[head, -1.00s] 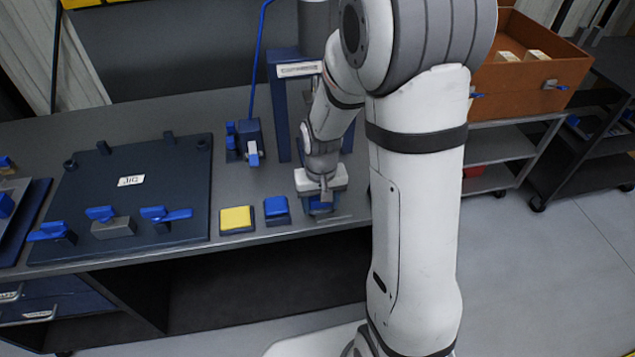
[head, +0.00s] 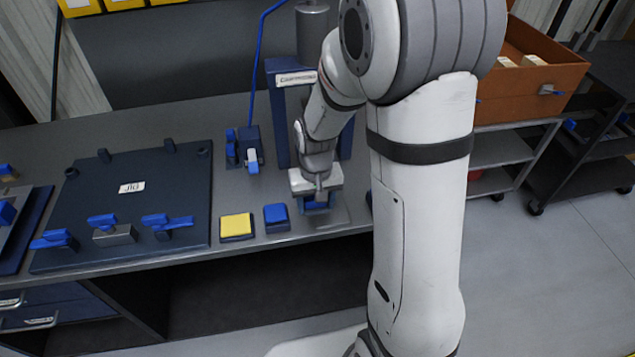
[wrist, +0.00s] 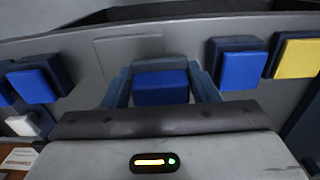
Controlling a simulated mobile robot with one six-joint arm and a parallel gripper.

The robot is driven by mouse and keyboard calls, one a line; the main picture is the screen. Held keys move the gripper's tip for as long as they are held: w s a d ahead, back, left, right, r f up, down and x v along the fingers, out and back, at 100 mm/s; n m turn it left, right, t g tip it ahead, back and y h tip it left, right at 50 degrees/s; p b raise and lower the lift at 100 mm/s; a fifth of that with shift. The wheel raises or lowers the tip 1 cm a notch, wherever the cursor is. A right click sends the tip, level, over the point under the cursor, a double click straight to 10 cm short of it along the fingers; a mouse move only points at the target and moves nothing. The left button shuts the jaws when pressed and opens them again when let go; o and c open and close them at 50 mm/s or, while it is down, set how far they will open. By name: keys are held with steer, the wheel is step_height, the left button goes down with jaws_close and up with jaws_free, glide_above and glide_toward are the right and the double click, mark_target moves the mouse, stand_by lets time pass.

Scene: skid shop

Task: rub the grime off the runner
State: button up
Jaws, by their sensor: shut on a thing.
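My gripper (head: 318,200) is over the bench near its front edge, pointing down, to the right of a blue-topped block. It is shut on a blue block (wrist: 160,88), which shows between the two fingers in the wrist view. A flat, lighter grey plate (wrist: 128,48) lies on the bench by the gripper; I cannot tell for sure that it is the runner. No grime can be made out on it. Whether the held block touches the surface cannot be told.
A blue-topped block (head: 277,214) and a yellow-topped block (head: 237,225) stand left of my gripper. A dark plate with blue clamps (head: 130,195) lies further left. A blue post frame (head: 279,120) rises behind the gripper. An orange-brown bin (head: 535,85) stands at the right.

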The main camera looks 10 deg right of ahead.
steer(key=shift+s+r, duration=0.15)
steer(key=shift+r, duration=0.45)
steer(key=shift+r+p, duration=0.7)
steer(key=shift+p, duration=0.15)
steer(key=shift+d+r+p, duration=0.1)
steer(key=shift+r+p, duration=0.9)
steer(key=shift+r, duration=0.45)
